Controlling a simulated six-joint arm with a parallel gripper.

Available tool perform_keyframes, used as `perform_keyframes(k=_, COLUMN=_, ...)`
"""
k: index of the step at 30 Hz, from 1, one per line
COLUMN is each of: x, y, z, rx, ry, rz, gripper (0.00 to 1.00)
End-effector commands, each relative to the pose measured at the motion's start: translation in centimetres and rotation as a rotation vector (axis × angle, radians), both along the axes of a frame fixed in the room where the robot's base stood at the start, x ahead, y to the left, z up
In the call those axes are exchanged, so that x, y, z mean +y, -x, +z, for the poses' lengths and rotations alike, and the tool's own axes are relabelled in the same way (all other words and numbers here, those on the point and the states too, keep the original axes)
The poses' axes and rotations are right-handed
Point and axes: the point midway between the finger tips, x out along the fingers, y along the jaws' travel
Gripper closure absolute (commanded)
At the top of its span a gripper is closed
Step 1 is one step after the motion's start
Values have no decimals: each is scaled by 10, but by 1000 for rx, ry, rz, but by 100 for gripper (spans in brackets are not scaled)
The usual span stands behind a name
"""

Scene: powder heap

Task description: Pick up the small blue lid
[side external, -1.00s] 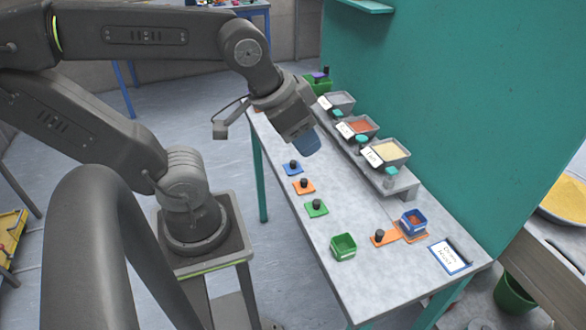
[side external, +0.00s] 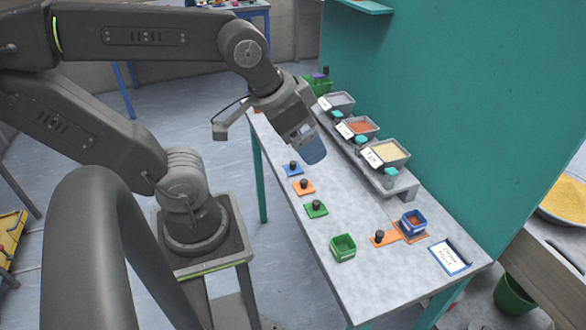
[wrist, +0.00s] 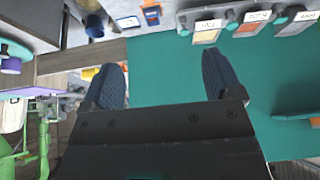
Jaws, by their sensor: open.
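The small blue lid (side external: 292,169) lies flat on the grey table, a square plate with a dark knob on top, at the far end of a row of lids. My gripper (side external: 313,150) is above the table, to the right of the blue lid and apart from it. In the wrist view my gripper (wrist: 165,80) shows two dark blue fingers spread wide, with nothing between them. I cannot make out the blue lid in the wrist view.
An orange lid (side external: 304,187) and a green lid (side external: 316,209) lie nearer. A green box (side external: 343,247), a blue box (side external: 412,222) and a larger orange lid (side external: 384,239) stand at the near end. Powder bins (side external: 388,154) line the back shelf before a green wall.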

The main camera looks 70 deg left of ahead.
Motion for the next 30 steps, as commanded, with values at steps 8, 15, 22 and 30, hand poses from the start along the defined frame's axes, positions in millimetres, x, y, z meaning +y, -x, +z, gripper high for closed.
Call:
perform_keyframes(k=8, x=43, y=-36, z=-25, rx=80, ry=21, rz=374, gripper=15)
perform_keyframes(k=15, x=128, y=-74, z=-83, rx=124, ry=44, rz=985, gripper=15)
perform_keyframes(k=22, x=193, y=-82, z=-140, rx=102, ry=63, rz=1412, gripper=15)
perform_keyframes(k=30, x=217, y=-80, z=-170, rx=80, ry=75, rz=1569, gripper=15)
